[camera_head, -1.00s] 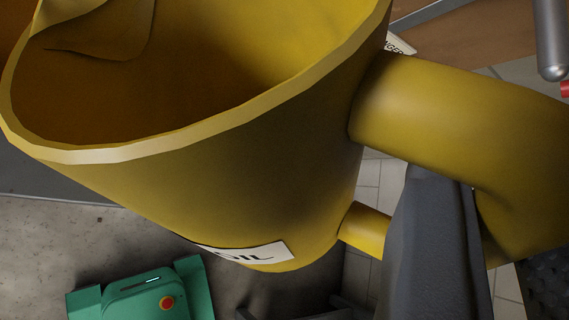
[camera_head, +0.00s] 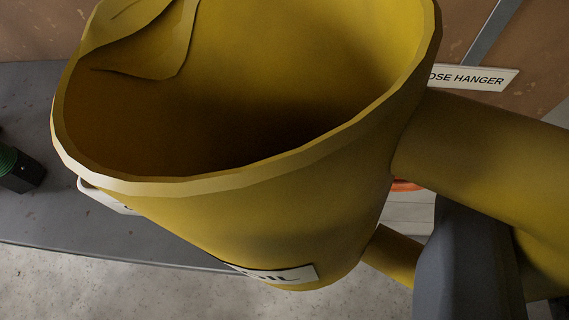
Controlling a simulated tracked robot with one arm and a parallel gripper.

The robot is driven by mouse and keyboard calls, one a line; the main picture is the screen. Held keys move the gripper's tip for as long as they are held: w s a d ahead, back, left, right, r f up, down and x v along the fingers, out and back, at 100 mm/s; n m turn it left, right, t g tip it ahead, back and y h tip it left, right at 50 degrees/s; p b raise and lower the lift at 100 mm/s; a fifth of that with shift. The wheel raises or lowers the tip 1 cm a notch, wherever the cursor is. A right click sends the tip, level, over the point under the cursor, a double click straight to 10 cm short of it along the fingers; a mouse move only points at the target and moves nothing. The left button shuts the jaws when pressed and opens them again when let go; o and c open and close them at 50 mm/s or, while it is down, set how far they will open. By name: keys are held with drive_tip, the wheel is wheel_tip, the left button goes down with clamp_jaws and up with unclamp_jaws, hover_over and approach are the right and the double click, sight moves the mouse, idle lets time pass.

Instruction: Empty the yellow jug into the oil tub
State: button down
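The yellow jug (camera_head: 270,215) fills the middle of the view, close to the camera. Its mouth faces up toward me and its spout is at the upper left. A partly visible "OIL" label is on its lower side. The inside is shaded, and I cannot tell how much liquid it holds. My gripper (camera_head: 468,225) shows as a dark grey finger against the jug's handle at the right; the other finger is hidden. It is shut on the handle and holds the jug up. I cannot make out the oil tub for certain; a white edge with lettering (camera_head: 105,196) shows behind the jug's left side.
A grey bench top (camera_head: 60,110) runs behind the jug on the left. A dark green and black object (camera_head: 18,168) stands on it at the left edge. A "hose hanger" sign (camera_head: 475,78) is on the brown wall at the right. Bare concrete floor shows below.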

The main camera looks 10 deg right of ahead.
drive_tip(key=shift+s+d+f+b, duration=0.1)
drive_tip(key=shift+f+b, duration=0.35)
drive_tip(key=shift+f, duration=0.1)
drive_tip(key=shift+s+d+f+m+t+y, duration=0.2)
drive_tip(key=shift+f+m+t+y, duration=0.1)
drive_tip(key=shift+f+m+t, duration=0.3)
drive_tip(key=shift+a, duration=0.1)
drive_tip(key=shift+r, duration=0.1)
drive_tip(key=shift+s+d+r+p, duration=0.15)
drive_tip(key=shift+d+r+p, duration=0.05)
drive_tip(key=shift+p, duration=0.15)
drive_tip(key=s+d+r+p, duration=0.3)
drive_tip(key=s, duration=0.1)
drive_tip(key=shift+d+r, duration=0.25)
drive_tip(key=shift+d, duration=0.1)
